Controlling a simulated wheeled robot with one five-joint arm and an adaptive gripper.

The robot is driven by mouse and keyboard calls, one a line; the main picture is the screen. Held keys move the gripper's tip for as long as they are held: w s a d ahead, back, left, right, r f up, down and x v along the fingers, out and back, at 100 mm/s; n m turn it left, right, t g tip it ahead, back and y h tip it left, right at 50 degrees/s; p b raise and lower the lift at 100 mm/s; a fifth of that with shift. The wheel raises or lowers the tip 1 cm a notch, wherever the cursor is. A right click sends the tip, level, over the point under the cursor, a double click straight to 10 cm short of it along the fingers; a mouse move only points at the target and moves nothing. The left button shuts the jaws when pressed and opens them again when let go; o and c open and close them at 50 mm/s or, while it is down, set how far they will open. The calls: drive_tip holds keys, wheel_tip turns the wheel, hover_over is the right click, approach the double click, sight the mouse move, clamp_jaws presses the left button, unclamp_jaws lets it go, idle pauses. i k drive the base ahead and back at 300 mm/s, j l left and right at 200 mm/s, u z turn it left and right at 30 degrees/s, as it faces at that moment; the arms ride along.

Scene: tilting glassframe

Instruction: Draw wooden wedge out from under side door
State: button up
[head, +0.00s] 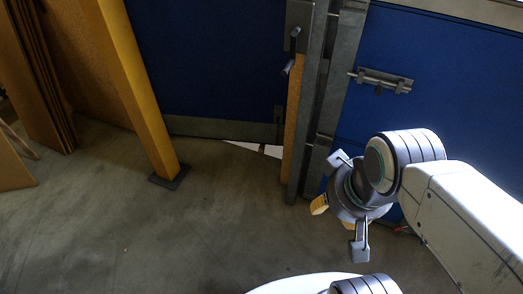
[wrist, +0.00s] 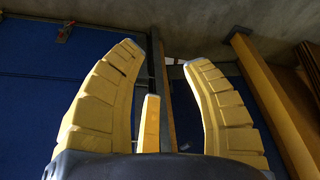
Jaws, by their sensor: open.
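The side door (head: 208,65) is a blue panel with a grey bottom rail, a handle and an orange-brown edge. A bright white sliver shows at its foot, near the handle side. A small brown piece (head: 262,149) crosses this sliver and looks like the wooden wedge; its outline is too small to make out. My gripper (head: 338,205) is to the right of the wedge and nearer the camera, apart from it. In the wrist view my gripper's yellow fingers (wrist: 164,56) are spread with nothing held. A pale patch shows beyond the fingertips, but I cannot make out the wedge there.
A grey metal post (head: 312,110) stands just right of the side door's edge. Another blue panel with a bolt (head: 380,80) is behind my arm. A yellow post (head: 140,90) and brown boards (head: 35,75) stand at left. The concrete floor (head: 190,230) between is clear.

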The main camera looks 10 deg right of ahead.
sight(262, 148)
drive_tip(key=i+j+u, duration=0.25)
drive_tip(key=i, duration=0.35)
drive_tip(key=i+j+u, duration=0.25)
drive_tip(key=i, duration=0.4)
drive_tip(key=i+u, duration=0.25)
drive_tip(key=i, duration=0.4)
drive_tip(key=i+l+u, duration=0.25)
drive_tip(key=i, duration=0.35)
drive_tip(key=i+l+u, duration=0.1)
drive_tip(key=i+u, duration=0.15)
drive_tip(key=i, duration=0.4)
